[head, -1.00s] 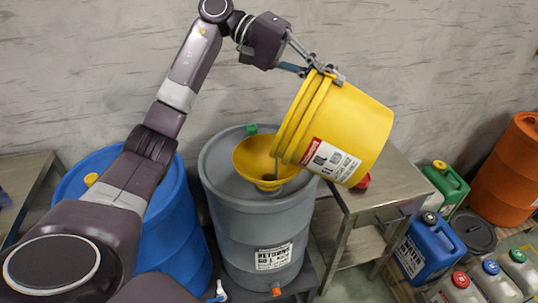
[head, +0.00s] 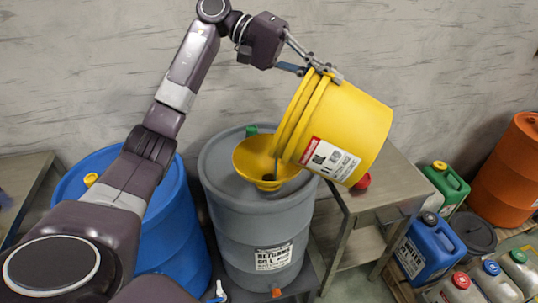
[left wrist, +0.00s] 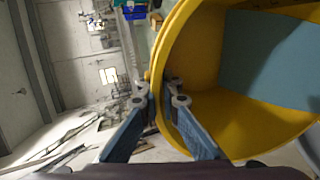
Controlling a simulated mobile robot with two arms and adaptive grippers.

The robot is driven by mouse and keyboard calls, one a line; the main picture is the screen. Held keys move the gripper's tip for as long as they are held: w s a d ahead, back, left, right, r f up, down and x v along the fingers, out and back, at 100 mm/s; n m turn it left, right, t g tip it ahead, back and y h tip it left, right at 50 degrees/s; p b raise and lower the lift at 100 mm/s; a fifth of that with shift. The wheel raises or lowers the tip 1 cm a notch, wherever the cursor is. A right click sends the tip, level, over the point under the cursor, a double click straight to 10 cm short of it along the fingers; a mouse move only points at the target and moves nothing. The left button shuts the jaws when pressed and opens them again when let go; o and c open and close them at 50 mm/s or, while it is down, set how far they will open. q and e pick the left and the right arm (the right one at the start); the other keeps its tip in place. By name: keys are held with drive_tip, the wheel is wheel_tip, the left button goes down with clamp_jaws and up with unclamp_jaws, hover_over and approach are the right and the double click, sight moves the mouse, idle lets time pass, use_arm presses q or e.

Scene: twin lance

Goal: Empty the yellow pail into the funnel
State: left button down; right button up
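The yellow pail (head: 349,121) hangs tilted in the head view, its mouth facing left and down over the yellow funnel (head: 245,158). My left gripper (head: 322,72) is shut on the pail's rim. The left wrist view shows its fingers (left wrist: 160,101) on either side of the rim of the pail (left wrist: 192,38), with a flat grey-blue area inside it that may be liquid. A thin dark streak runs from the pail's lip into the funnel, with a dark patch at its bottom. The funnel sits on top of the grey drum (head: 222,195). My right gripper is not in view.
A blue drum (head: 180,235) stands left of the grey drum. A metal table (head: 395,182) with a red object (head: 362,181) stands to the right. Green (head: 446,183) and blue (head: 433,243) canisters and an orange drum (head: 512,165) are farther right. The wall is close behind.

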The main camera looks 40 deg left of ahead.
use_arm(q)
drive_tip(key=shift+h, duration=0.7)
drive_tip(key=shift+b+v, duration=1.25)
drive_tip(key=shift+v, duration=0.75)
idle(3.2)
drive_tip(key=shift+s+a+r+t+h+b, duration=0.15)
drive_tip(key=shift+a+r+t+h+b, duration=0.2)
drive_tip(key=shift+a+b, duration=0.3)
idle(1.4)
